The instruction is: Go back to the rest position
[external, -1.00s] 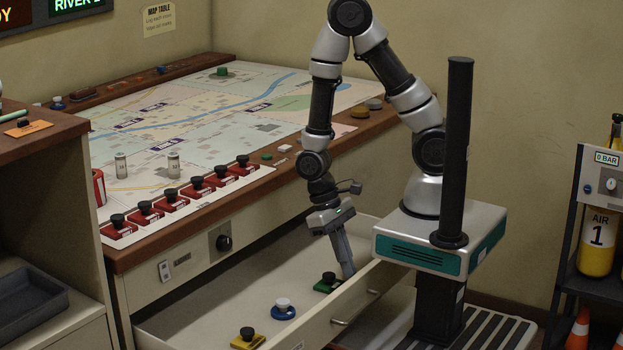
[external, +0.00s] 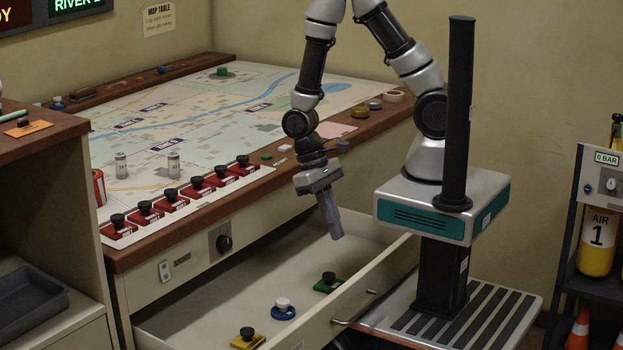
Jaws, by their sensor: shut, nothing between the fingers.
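My gripper (external: 336,236) hangs above the open drawer (external: 230,290) of the map table, pointing down and slightly right. Its fingers are together with nothing between them. My arm comes down from my base at the right, with its upper bend cut off by the top of the picture. Below the gripper, a green piece with a black knob (external: 328,282) stands in the drawer, apart from the fingers. A blue piece with a white knob (external: 283,309) and a yellow piece with a black knob (external: 247,339) stand in the drawer nearer the front.
The map table (external: 225,120) has several red pieces with black knobs (external: 195,188) along its near edge and two small cylinders (external: 121,166). An equipment rack (external: 590,230) stands at the right. A wooden-topped cabinet (external: 50,150) is at the left.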

